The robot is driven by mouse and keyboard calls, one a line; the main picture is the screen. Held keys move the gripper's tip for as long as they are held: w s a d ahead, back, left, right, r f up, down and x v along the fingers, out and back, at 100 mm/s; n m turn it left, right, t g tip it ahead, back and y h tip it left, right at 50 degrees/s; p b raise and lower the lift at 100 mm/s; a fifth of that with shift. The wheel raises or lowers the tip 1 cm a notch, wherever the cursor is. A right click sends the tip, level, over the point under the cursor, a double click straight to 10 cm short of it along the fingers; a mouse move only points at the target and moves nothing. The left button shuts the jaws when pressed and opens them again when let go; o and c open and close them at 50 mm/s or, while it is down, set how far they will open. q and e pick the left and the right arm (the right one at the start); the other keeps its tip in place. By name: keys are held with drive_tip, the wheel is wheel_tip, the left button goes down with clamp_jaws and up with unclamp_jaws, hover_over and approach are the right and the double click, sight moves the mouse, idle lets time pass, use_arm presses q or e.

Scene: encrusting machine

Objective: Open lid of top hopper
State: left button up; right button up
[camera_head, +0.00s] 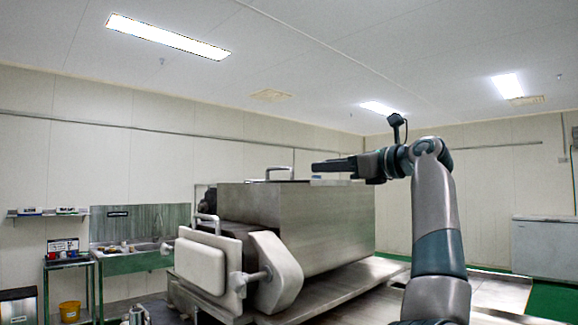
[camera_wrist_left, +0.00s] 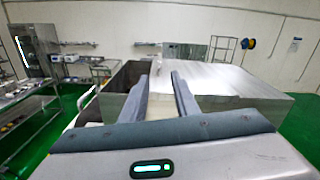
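The top hopper (camera_head: 315,222) is a large steel box on the machine, with a thin arched handle (camera_head: 279,170) standing on its flat top. The top looks closed in the head view. My left gripper (camera_head: 330,165) points left just above the hopper's top, to the right of the handle and apart from it. In the left wrist view its two fingers (camera_wrist_left: 160,78) are spread with a gap and nothing clearly held. The hopper top there (camera_wrist_left: 225,78) is bright steel, with a darker part to its left. The handle is not clear in that view. My right gripper is not seen.
A white block-shaped part (camera_head: 203,262) with a bar handle is at the machine's front left. A sink (camera_head: 135,260) and shelf stand by the back wall. A white chest (camera_head: 545,247) is at the right.

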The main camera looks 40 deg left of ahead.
sight(289, 168)
use_arm(q)
drive_tip(key=a+p, duration=0.2)
drive_tip(key=a, duration=0.2)
drive_tip(key=a+p, duration=0.2)
drive_tip(key=a, duration=0.2)
drive_tip(key=w+a+p, duration=0.1)
drive_tip(key=a+p, duration=0.1)
drive_tip(key=a, duration=0.2)
drive_tip(key=shift+a+r, duration=0.1)
drive_tip(key=shift+a, duration=0.3)
drive_tip(key=shift+w+a, duration=0.15)
drive_tip(key=shift+a, duration=0.35)
clamp_jaws()
